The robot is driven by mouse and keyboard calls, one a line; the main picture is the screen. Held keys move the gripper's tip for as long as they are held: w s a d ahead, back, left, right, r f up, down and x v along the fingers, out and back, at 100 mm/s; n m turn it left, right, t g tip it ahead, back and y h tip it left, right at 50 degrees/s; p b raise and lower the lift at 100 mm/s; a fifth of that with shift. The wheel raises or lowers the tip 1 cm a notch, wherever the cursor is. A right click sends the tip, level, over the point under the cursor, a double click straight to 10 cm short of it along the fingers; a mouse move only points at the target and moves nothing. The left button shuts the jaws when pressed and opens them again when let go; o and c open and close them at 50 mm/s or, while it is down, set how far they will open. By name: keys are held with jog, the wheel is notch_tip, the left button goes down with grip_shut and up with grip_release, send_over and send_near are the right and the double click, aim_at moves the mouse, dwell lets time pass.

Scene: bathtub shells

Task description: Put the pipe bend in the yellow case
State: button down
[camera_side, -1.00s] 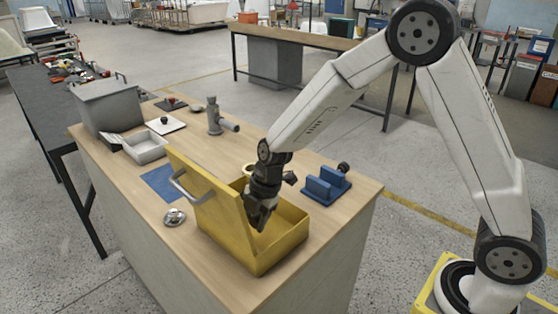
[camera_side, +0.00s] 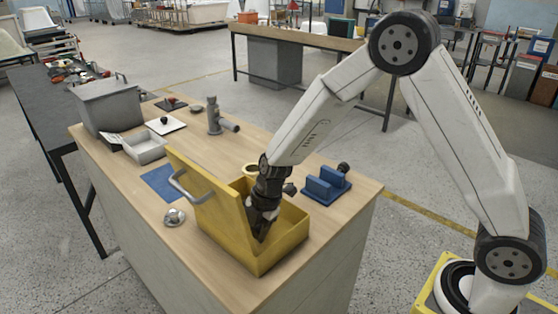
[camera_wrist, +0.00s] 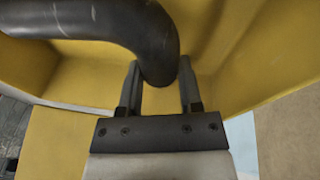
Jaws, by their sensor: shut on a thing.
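The yellow case (camera_side: 283,253) stands near the front of the wooden bench, its lid raised on the left side. My gripper (camera_side: 262,226) points down inside the case opening in the side view. In the wrist view my gripper (camera_wrist: 160,66) is shut on the dark grey pipe bend (camera_wrist: 146,30), with its curved end between the two fingers. Yellow case walls surround the pipe bend in that view. In the side view the pipe bend is mostly hidden by my gripper and the case; whether it touches the case floor I cannot tell.
A blue block fixture (camera_side: 325,185) stands right of the case. A round metal part (camera_side: 174,217) and a blue mat (camera_side: 158,182) lie to its left. Behind are a grey pipe fitting (camera_side: 215,118), an open grey tray (camera_side: 146,148) and a grey box (camera_side: 106,106).

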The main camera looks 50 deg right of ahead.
jog(key=shift+f, duration=0.15)
jog(key=shift+c, duration=1.2)
grip_release()
jog(key=shift+r, duration=0.7)
jog(key=v, duration=1.1)
jog(key=shift+d+r, duration=0.15)
jog(key=shift+r, duration=0.2)
jog(key=shift+s, duration=0.1)
